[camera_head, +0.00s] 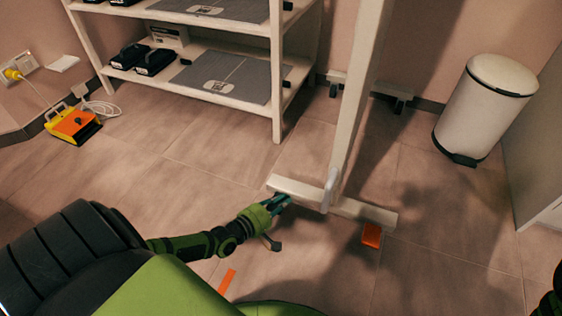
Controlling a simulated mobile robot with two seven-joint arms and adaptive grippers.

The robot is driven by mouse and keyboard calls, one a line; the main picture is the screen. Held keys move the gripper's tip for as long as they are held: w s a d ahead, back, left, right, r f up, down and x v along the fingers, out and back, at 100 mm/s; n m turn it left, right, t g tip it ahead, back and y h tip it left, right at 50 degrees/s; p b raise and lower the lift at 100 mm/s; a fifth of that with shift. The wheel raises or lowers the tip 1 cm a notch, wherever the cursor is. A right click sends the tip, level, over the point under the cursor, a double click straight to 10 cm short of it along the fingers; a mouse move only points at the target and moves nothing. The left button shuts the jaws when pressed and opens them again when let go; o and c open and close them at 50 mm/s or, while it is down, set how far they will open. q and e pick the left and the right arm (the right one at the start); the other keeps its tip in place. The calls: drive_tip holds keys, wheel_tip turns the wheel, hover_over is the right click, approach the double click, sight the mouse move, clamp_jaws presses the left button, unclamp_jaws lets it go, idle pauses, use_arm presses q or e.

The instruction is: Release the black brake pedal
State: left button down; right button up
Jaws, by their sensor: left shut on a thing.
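My left gripper (278,203) reaches down to the near left end of the white floor foot (350,208) of an upright stand. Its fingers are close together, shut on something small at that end. They hide most of what they hold, which looks to be the black brake pedal. A small dark piece (271,243) shows just below the gripper; I cannot tell whether it belongs to the pedal. An orange pedal (371,235) sticks out near the right end of the same foot. My right gripper is not in view.
A white shelf (278,100) with grey panels and black cases stands behind. A white bin (485,108) is at the right. A yellow-orange device (73,124) with a cable lies at the left. Tiled floor is clear at front right.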

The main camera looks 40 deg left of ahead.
use_arm(q)
drive_tip(key=shift+d, duration=0.1)
idle(0.3)
drive_tip(key=c, duration=1.2)
unclamp_jaws()
drive_tip(key=v, duration=1.2)
drive_tip(key=shift+r, duration=0.15)
drive_tip(key=shift+w, duration=0.1)
